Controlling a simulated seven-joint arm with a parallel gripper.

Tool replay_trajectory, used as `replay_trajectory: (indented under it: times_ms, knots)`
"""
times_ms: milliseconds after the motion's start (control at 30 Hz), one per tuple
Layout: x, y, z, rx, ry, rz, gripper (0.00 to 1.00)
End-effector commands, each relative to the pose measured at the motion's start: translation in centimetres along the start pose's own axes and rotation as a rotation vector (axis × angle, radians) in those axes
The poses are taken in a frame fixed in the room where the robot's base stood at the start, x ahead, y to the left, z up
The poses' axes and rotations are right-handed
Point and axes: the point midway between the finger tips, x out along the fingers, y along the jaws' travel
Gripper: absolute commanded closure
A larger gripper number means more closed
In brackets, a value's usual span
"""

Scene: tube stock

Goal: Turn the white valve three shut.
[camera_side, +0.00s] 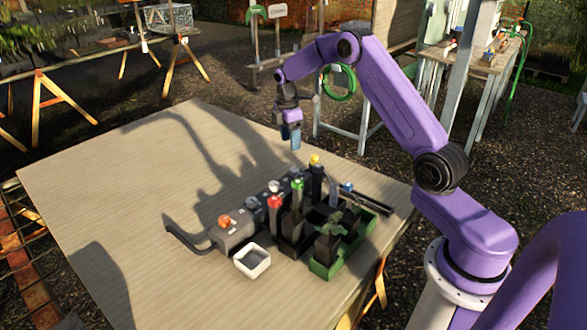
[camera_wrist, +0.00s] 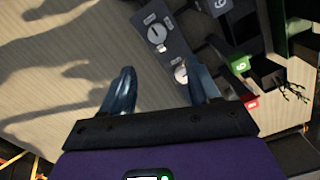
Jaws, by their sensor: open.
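A grey valve block (camera_side: 238,235) lies on the wooden table, with an orange knob (camera_side: 224,220) at its near left end and paler knobs (camera_side: 252,203) farther along. My gripper (camera_side: 295,145) hangs above the table, beyond the block's far end. In the wrist view my gripper (camera_wrist: 162,72) is open, with nothing between its blue fingers.
Dark tube holders with red (camera_side: 275,202), green (camera_side: 297,184) and yellow (camera_side: 315,160) tops stand right of the block. A white square pot (camera_side: 252,261) stands in front.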

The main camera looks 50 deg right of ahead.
Motion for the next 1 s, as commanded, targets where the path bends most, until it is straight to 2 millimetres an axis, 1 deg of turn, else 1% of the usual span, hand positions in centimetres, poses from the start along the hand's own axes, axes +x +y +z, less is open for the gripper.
replay_trajectory:
  times_ms: [33, 200, 300, 400, 500, 567, 667, 1000]
  knots:
    - [-0.7, -0.2, -1.3, -0.04, -0.043, 0.004, 0.39]
    - [-2.8, -0.8, -3.6, -0.135, -0.198, 0.022, 0.39]
    - [-3.9, -1.0, -4.5, -0.171, -0.267, 0.036, 0.39]
    - [-4.6, -1.1, -5.0, -0.19, -0.311, 0.046, 0.39]
    - [-4.6, -1.2, -5.1, -0.198, -0.328, 0.049, 0.39]
    - [-4.2, -1.2, -5.0, -0.199, -0.331, 0.048, 0.39]
    - [-3.1, -1.1, -4.6, -0.198, -0.331, 0.046, 0.39]
    - [2.8, -0.6, -2.6, -0.197, -0.329, 0.046, 0.39]
